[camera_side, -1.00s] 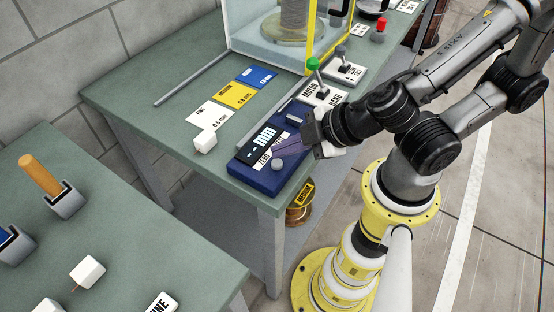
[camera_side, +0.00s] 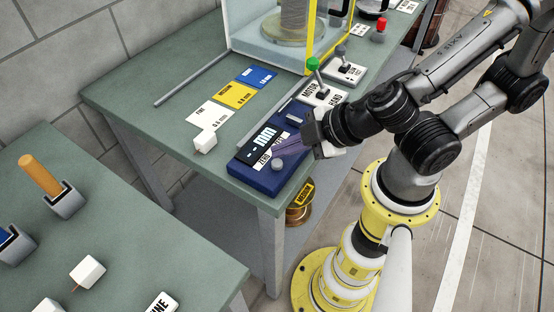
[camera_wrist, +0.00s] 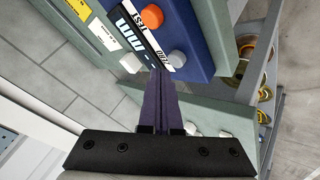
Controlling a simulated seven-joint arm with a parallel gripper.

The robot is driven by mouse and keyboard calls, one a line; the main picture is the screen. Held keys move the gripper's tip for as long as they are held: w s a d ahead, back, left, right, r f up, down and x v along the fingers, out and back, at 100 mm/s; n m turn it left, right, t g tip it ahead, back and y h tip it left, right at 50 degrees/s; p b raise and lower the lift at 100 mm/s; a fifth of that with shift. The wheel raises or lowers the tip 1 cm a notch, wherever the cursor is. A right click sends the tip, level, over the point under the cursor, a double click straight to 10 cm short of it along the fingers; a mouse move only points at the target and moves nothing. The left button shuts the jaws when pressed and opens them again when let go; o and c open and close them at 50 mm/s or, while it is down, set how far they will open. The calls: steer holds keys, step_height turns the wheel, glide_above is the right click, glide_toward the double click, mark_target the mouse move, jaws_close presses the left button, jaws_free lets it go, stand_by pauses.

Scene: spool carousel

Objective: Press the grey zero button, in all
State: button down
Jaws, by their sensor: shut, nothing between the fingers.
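The blue gauge box (camera_side: 258,178) lies at the near end of the green bench, with a dark display and white label strips on top. Its round grey zero button (camera_side: 277,164) is near the front corner; it also shows in the wrist view (camera_wrist: 177,58). My gripper (camera_side: 280,152) is shut and empty, its purple fingers slanting down over the box. In the wrist view the fingertips (camera_wrist: 160,74) are close beside the grey button. I cannot tell whether they touch it or whether it is pressed in. An orange button (camera_wrist: 152,16) sits farther along the box.
A white block (camera_side: 205,141) stands left of the box, near coloured label cards (camera_side: 235,95). Behind are a green-knobbed lever (camera_side: 313,64), a grey-knobbed lever (camera_side: 341,50) and a yellow-framed clear enclosure (camera_side: 265,45). A second bench (camera_side: 130,240) is at the lower left.

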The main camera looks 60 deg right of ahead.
steer(key=shift+f, duration=0.1)
stand_by(0.5)
steer(key=shift+f, duration=0.35)
steer(key=shift+f, duration=0.55)
stand_by(0.9)
steer(key=shift+r, duration=0.95)
steer(key=shift+r, duration=2.5)
